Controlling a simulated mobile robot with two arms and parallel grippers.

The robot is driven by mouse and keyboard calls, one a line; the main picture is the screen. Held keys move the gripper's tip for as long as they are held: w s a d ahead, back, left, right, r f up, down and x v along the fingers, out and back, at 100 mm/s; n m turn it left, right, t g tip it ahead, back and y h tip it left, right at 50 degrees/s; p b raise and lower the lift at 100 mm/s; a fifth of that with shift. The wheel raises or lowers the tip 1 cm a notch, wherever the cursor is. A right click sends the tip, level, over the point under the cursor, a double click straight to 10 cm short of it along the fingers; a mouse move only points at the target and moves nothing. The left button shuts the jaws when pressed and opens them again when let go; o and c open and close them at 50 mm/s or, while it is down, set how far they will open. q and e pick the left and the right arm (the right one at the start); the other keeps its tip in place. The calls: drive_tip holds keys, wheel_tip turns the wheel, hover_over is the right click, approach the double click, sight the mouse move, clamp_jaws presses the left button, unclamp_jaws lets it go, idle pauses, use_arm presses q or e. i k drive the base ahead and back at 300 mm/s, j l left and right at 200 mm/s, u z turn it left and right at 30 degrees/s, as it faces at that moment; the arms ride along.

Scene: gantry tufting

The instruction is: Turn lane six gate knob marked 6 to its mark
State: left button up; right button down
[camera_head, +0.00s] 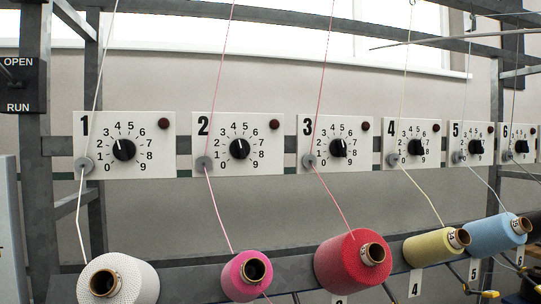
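The lane six panel (531,131) is a white plate marked 6 at the far right, seen at a steep angle. Its black knob (521,146) sits in a ring of small numbers. The mark the knob points to is too small to tell. A grey disc sits at the panel's lower left, with a thread running by it. Neither of my grippers is in view.
Similar panels for lane one (163,143), lane two (270,155), lane three (360,150), lane four and lane five line the grey rail. Below stand a white cone (135,275), pink cone (236,275), red cone (340,262), yellow cone (428,247) and blue cone (490,236), threads rising.

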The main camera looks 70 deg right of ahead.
sight(521, 147)
drive_tip(key=z, duration=3.55)
drive_tip(key=i+l, duration=0.15)
drive_tip(key=l, duration=0.25)
drive_tip(key=i+l+u, duration=0.1)
drive_tip(key=l, duration=0.35)
drive_tip(key=i+l, duration=0.15)
drive_tip(key=l, duration=0.25)
drive_tip(key=i+l+u, duration=0.1)
drive_tip(key=l, duration=0.35)
drive_tip(key=i+l, duration=0.15)
drive_tip(key=l, duration=0.3)
drive_tip(key=i+l+u, duration=0.1)
drive_tip(key=l, duration=0.3)
drive_tip(key=i+j+u, duration=0.25)
drive_tip(key=j, duration=0.15)
